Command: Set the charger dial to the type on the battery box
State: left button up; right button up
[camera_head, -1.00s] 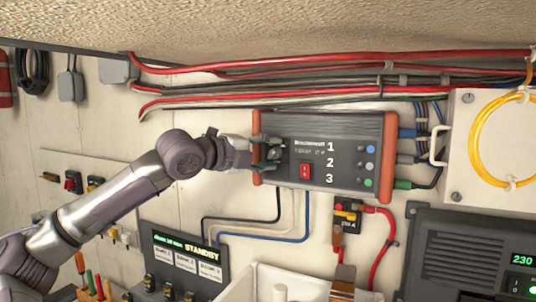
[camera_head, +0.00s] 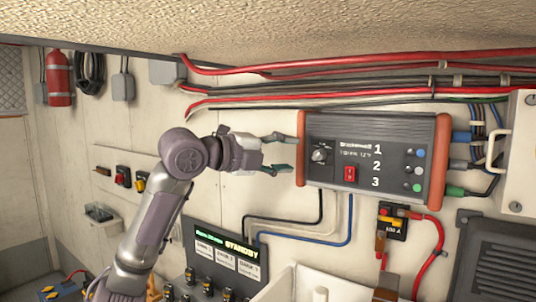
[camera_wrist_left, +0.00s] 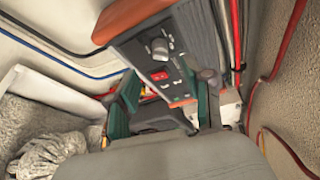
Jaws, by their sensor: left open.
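The charger (camera_head: 398,160) is a dark grey box with orange-brown ends on the wall, marked 1, 2, 3. Its round dial (camera_head: 319,155) is on the left of its face, beside a red switch (camera_head: 350,174); the dial also shows in the left wrist view (camera_wrist_left: 158,47). The dial's setting is too small to read. My left gripper (camera_head: 281,154) is open and empty just left of the charger, apart from the dial. Its fingers also show in the left wrist view (camera_wrist_left: 163,98). My right gripper is not in view. I cannot make out a type label on a battery box.
Red and black cables (camera_head: 330,88) run above the charger. A display panel (camera_head: 230,252) reading STANDBY is below left. A white open bin (camera_head: 290,288) is below the charger. A fuse holder (camera_head: 392,222) with a red cable sits below right.

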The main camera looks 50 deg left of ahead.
pick_arm(q)
jog(key=shift+s+a+r, duration=0.1)
jog(key=shift+s, duration=0.9)
jog(key=shift+s+a+r, duration=0.1)
jog(key=shift+s, duration=0.9)
